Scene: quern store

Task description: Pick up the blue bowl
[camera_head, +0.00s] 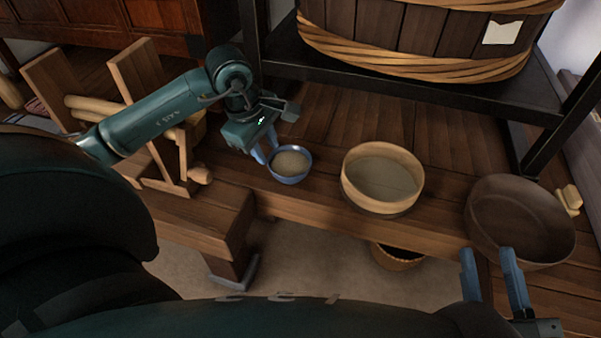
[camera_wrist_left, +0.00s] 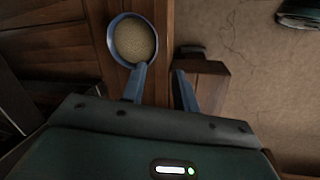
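The blue bowl (camera_head: 291,180) stands upright on the wooden bench and holds pale grain. In the left wrist view the bowl (camera_wrist_left: 111,38) is at the top, left of centre. My left gripper (camera_head: 265,147) is at the bowl's left side, its fingers apart. In the left wrist view my left gripper (camera_wrist_left: 160,68) has one fingertip overlapping the bowl's rim; the other is off to the right. Nothing shows between them, and I cannot tell whether the finger touches the rim. My right gripper (camera_head: 491,264) is open and empty at the lower right.
A round sieve (camera_head: 382,206) stands right of the bowl, and a brown wooden tub (camera_head: 520,262) further right. A wooden frame (camera_head: 150,75) is left of my left gripper. A black rack (camera_head: 400,85) holds a large wooden tub (camera_head: 400,33) behind. A basket (camera_head: 398,261) is below the bench edge.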

